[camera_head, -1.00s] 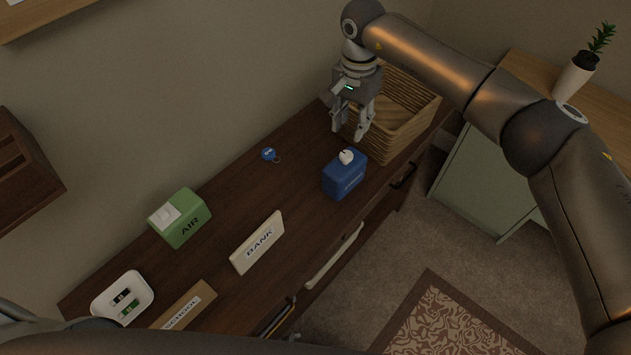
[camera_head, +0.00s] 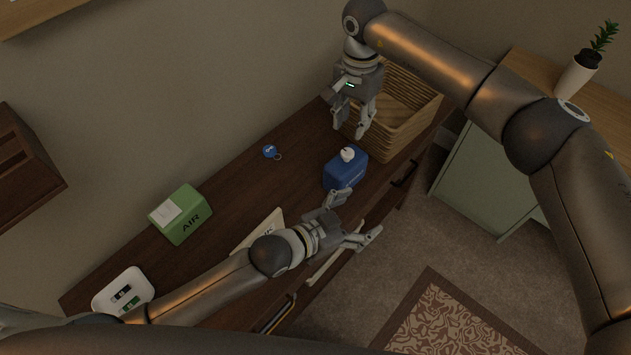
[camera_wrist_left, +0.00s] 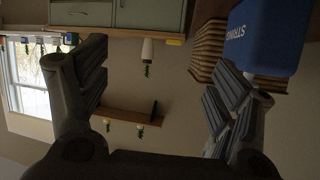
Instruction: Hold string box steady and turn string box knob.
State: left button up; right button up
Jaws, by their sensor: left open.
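The blue string box (camera_head: 344,172) with a white knob (camera_head: 347,154) on top stands upright on the dark wooden cabinet top (camera_head: 217,213). My left gripper (camera_head: 355,218) is open, with its fingers just in front of the box; one finger overlaps the box's lower edge in the head view. In the left wrist view the box (camera_wrist_left: 268,38) shows at the upper right, beside one finger of the open left gripper (camera_wrist_left: 155,95), not between the fingers. My right gripper (camera_head: 350,127) hangs open and empty above and behind the box, near the basket.
A wicker basket (camera_head: 408,124) stands right behind the box. A green AIR box (camera_head: 181,215), a blue key tag (camera_head: 270,152), a white tray (camera_head: 122,292) and a BANK block (camera_head: 262,229), partly hidden by my left arm, are on the cabinet top.

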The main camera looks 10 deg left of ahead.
aim_at(343, 169)
pick_arm(q)
jog(key=w+a+n, duration=0.1)
jog(key=w+a, duration=0.1)
jog(key=a, duration=0.1)
jog(key=w+a+n+t+y, duration=0.1)
jog(key=w+a, duration=0.1)
jog(key=a, duration=0.1)
jog(key=w+a+n+y, duration=0.1)
jog(key=w+a, duration=0.2)
jog(key=shift+a+r, duration=0.15)
jog(key=shift+a, duration=0.2)
jog(key=shift+w+d+t, duration=0.1)
jog(key=shift+w+t, duration=0.15)
jog(key=shift+t, duration=0.05)
jog(key=x, duration=1)
jog(key=shift+d, duration=0.1)
